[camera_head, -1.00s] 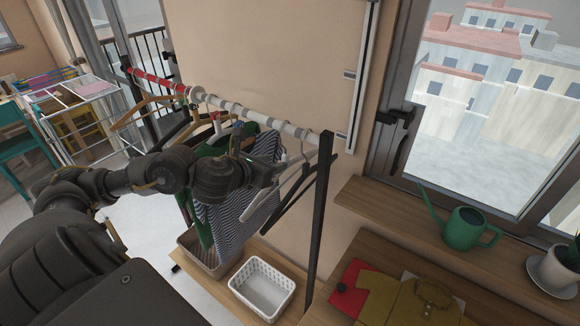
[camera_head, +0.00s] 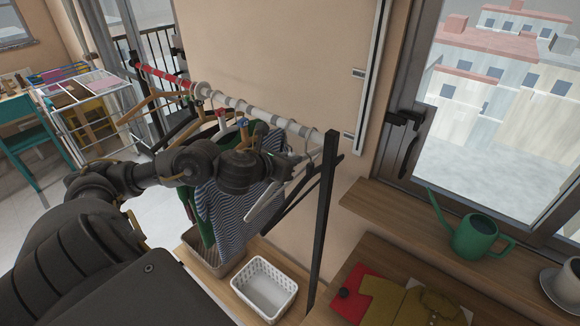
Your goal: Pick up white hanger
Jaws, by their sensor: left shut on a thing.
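The white hanger (camera_head: 264,205) is near the right end of the clothes rail (camera_head: 250,110), with its pale arm slanting down to the left. My left gripper (camera_head: 291,163) reaches in from the left, just below the rail, and is shut on the white hanger near its top. My own wrist hides part of the hanger and most of the fingers. I cannot tell whether the hook still rests on the rail. My right gripper is not in view.
A dark hanger (camera_head: 290,205) hangs close to the right, by the black rail post (camera_head: 322,220). A striped shirt (camera_head: 228,212) hangs to the left. Below are a white basket (camera_head: 264,290) and a wooden bench. A green watering can (camera_head: 474,236) stands on the shelf at right.

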